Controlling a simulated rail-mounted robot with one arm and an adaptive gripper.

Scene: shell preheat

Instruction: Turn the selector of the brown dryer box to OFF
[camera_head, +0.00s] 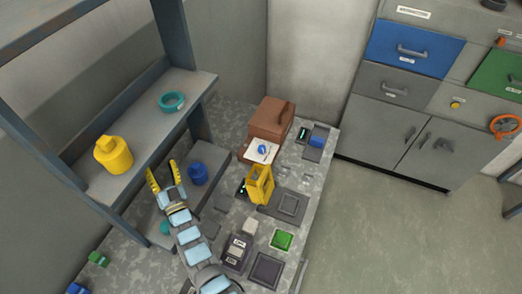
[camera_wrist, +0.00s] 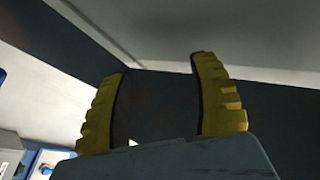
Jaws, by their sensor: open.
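The brown dryer box (camera_head: 270,117) stands at the back of the speckled bench. Its white front panel (camera_head: 261,151) carries a blue selector knob (camera_head: 263,149); the knob's setting is too small to read. My gripper (camera_head: 163,174) has two yellow fingers, spread apart and empty, to the left of the box and close to the shelf's front edge. In the wrist view the open fingers (camera_wrist: 160,100) point up at dark, plain surfaces. The box and its selector cannot be made out in that view.
A shelf (camera_head: 135,135) at left holds a yellow container (camera_head: 113,154) and a teal ring (camera_head: 172,101). A blue jar (camera_head: 197,173) stands between my gripper and the box. A yellow frame (camera_head: 260,184) stands before the box. Pads and small blocks crowd the bench front.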

